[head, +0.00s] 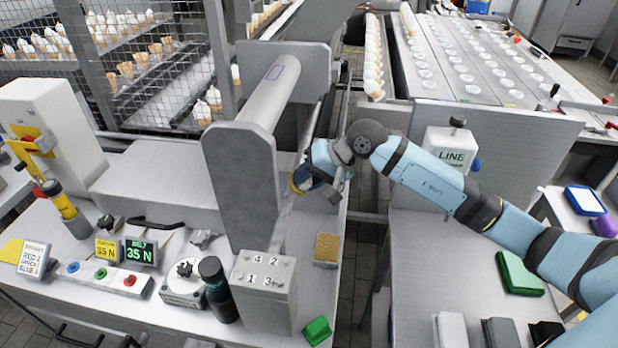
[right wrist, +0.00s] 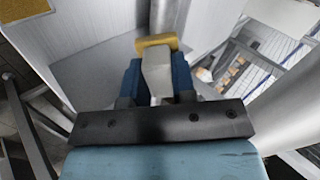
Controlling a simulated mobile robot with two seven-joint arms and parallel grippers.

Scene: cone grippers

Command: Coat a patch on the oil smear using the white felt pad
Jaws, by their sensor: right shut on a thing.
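My right gripper (head: 308,183) is beside the grey upright plate at the near end of the roller (head: 268,98). In the right wrist view its blue fingers (right wrist: 157,85) are shut on a pale grey block with a yellow end (right wrist: 157,42). I cannot tell whether this block is the white felt pad. I cannot make out an oil smear for certain. A pale block (head: 452,330) lies at the bottom edge of the right bench. My left gripper is not in view.
A brown rough block (head: 327,250) and a green block (head: 318,330) lie on the left bench near a numbered box (head: 264,292). A green pad (head: 520,272) lies on the right bench. A wire mesh guard (head: 140,65) stands behind the roller on the left.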

